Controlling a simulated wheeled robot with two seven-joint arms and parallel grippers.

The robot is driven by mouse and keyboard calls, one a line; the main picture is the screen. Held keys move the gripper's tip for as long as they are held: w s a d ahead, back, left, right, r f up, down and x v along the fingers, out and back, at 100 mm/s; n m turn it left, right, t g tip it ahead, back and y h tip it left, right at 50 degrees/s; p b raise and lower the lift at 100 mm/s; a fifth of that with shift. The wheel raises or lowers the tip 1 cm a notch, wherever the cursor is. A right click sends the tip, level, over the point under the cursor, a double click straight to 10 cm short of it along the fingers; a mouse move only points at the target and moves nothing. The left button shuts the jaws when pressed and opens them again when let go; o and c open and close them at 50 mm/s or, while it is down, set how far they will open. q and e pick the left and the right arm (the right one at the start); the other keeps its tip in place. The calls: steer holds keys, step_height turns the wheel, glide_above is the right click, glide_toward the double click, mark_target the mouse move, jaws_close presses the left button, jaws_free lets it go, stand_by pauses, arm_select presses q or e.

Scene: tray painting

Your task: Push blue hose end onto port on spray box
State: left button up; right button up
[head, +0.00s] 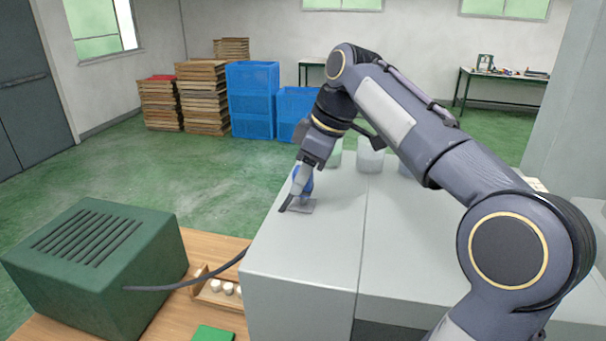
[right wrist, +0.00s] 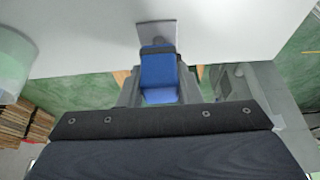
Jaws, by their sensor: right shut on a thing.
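My right gripper (head: 299,190) points down over the far left part of the grey box top (head: 320,225). It is shut on a blue piece, the blue hose end (head: 308,181). In the right wrist view the blue hose end (right wrist: 158,72) sits between the two fingers, with a dark band across it. A small grey plate (right wrist: 157,32) lies just beyond its tip; it also shows under the gripper in the head view (head: 303,208). I cannot tell whether the blue end touches the plate or sits on a port. My left gripper is out of view.
A slatted green box (head: 95,265) stands on the wooden table at left; a dark hose (head: 195,282) runs from it behind the grey box. A wooden tray (head: 213,296) holds white pieces. Clear containers (head: 370,158) stand beyond the gripper. Blue crates (head: 251,100) stand farther back.

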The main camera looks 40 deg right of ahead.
steer(key=shift+f+b, duration=0.7)
steer(key=shift+f, duration=0.4)
stand_by(0.8)
steer(key=o, duration=1.5)
step_height(320, 180, up, 4)
steer(key=p, duration=0.4)
steer(key=shift+r, duration=0.25)
steer(key=shift+r+p, duration=0.55)
steer(key=shift+r, duration=0.15)
